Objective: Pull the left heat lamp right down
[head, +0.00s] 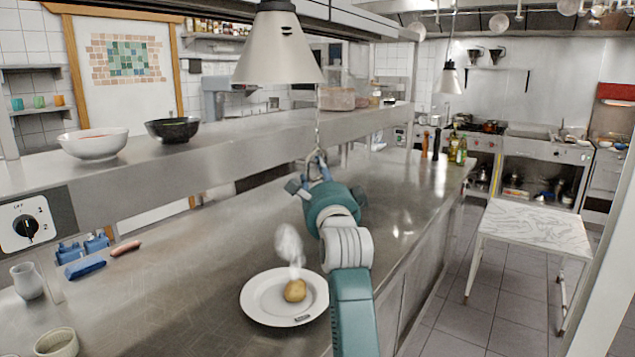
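The left heat lamp (278,52) is a pale cone-shaped shade hanging at the top centre, above the steel counter. A thin chain or cord (317,115) hangs below its right edge. My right gripper (316,163) is at the lower end of this cord, reaching up from the front on its teal arm. The fingers are small and partly hidden by the wrist, so I cannot tell whether they are closed on the cord. A second, smaller heat lamp (448,80) hangs farther back on the right. My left gripper is out of view.
A white plate (262,313) with a steaming potato (295,290) lies on the counter beside my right arm. A raised steel shelf (230,142) runs behind, holding a white bowl (93,144) and a black bowl (172,129). Bottles (457,150) stand at the counter's far end.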

